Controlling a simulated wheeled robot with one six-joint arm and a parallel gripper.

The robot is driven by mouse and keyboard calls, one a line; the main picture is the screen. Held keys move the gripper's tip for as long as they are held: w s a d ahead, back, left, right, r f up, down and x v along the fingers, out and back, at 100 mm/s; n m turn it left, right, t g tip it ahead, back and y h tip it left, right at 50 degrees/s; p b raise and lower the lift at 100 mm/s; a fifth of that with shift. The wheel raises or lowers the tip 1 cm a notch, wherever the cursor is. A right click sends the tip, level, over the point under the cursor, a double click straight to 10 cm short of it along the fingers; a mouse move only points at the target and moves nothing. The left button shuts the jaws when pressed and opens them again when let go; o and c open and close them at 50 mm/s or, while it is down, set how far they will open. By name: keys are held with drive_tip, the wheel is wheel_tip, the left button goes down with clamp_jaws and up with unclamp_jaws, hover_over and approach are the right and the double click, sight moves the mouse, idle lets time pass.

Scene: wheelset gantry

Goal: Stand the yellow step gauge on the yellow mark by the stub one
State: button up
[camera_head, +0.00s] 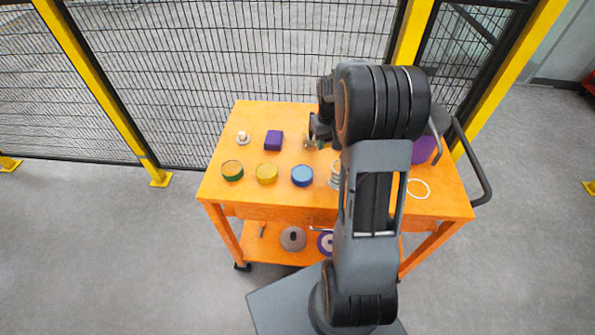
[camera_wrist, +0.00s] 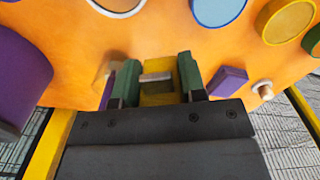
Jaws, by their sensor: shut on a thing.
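My gripper (camera_wrist: 158,85) has its green-padded fingers shut on a yellow block with a grey top face, which looks like the yellow step gauge (camera_wrist: 161,98). In the head view my gripper (camera_head: 314,141) is over the back middle of the orange cart top, mostly hidden by my arm. I cannot tell whether the gauge touches the top. I cannot make out a yellow mark on the surface.
A purple block (camera_head: 273,140) stands between the stub and my gripper. Green (camera_head: 232,171), yellow (camera_head: 267,174) and blue (camera_head: 302,176) round pieces line the front. A purple cylinder (camera_head: 425,151) and white ring (camera_head: 418,189) are at right. A mesh fence (camera_head: 230,60) stands behind.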

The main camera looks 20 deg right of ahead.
sight(323, 170)
drive_tip(key=shift+f+p, duration=0.35)
drive_tip(key=shift+f, duration=4.85)
drive_tip(key=shift+f, duration=0.15)
drive_tip(key=o, duration=1)
